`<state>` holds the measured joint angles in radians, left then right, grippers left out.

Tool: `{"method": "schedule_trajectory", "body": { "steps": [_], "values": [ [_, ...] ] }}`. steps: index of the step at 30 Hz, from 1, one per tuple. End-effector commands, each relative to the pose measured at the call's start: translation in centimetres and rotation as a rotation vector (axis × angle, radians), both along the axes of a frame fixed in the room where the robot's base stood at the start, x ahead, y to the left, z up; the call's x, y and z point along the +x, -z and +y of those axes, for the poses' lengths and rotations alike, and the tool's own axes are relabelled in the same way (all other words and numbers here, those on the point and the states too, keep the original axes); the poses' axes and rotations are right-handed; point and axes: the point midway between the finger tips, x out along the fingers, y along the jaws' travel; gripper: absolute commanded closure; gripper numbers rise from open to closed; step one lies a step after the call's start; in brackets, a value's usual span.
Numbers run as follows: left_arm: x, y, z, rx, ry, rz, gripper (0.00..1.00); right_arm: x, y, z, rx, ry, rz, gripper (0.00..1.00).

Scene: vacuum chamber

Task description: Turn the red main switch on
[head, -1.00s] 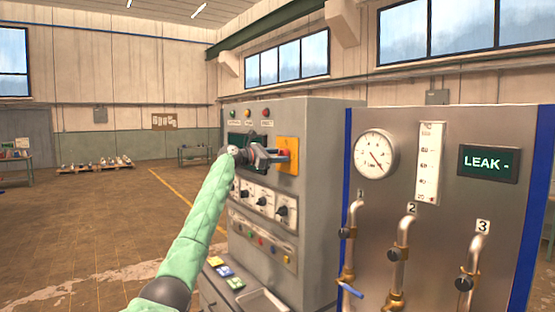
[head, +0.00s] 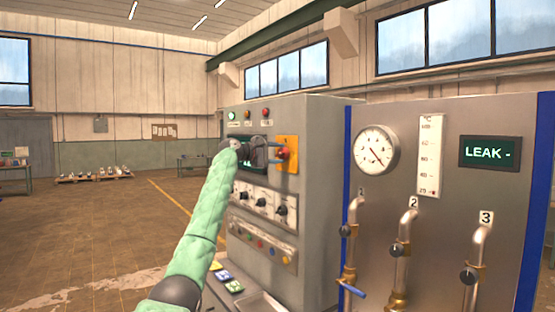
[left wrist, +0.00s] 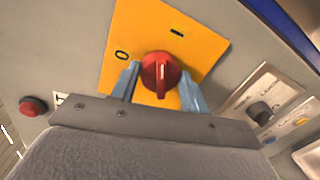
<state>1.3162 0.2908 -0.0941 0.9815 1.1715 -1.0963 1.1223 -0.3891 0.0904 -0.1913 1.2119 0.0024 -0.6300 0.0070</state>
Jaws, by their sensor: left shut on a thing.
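The red main switch (head: 284,153) is a rotary knob on an orange-yellow plate (head: 290,168) on the grey cabinet's front. In the left wrist view the red knob (left wrist: 161,74) sits between the two blue-grey fingers of my left gripper (left wrist: 160,88). The plate (left wrist: 188,50) there carries an O mark at its left and a bar mark at its top right. My left gripper (head: 277,153) is shut on the knob. The lower part of the knob is close to the gripper's body, and its exact pointing is hard to read. My right gripper is not in view.
The grey cabinet (head: 325,200) has lamps on top, a dark display, and knobs below. To the right stands a steel panel (head: 440,215) with a gauge (head: 376,149), pipes with valves, and a LEAK display (head: 489,153). Open floor (head: 110,230) lies to the left.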

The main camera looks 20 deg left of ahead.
Motion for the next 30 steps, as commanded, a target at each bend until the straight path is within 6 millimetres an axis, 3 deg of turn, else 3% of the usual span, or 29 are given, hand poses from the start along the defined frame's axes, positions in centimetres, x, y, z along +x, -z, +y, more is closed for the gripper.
{"method": "schedule_trajectory", "body": {
  "steps": [15,30],
  "values": [
    [0.0,0.4,-0.2,0.29,0.002,-0.223,0.78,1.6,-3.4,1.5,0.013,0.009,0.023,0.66],
    [0.0,0.5,-0.2,0.357,0.002,-0.273,0.78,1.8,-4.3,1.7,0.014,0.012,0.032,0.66]
  ]
}}
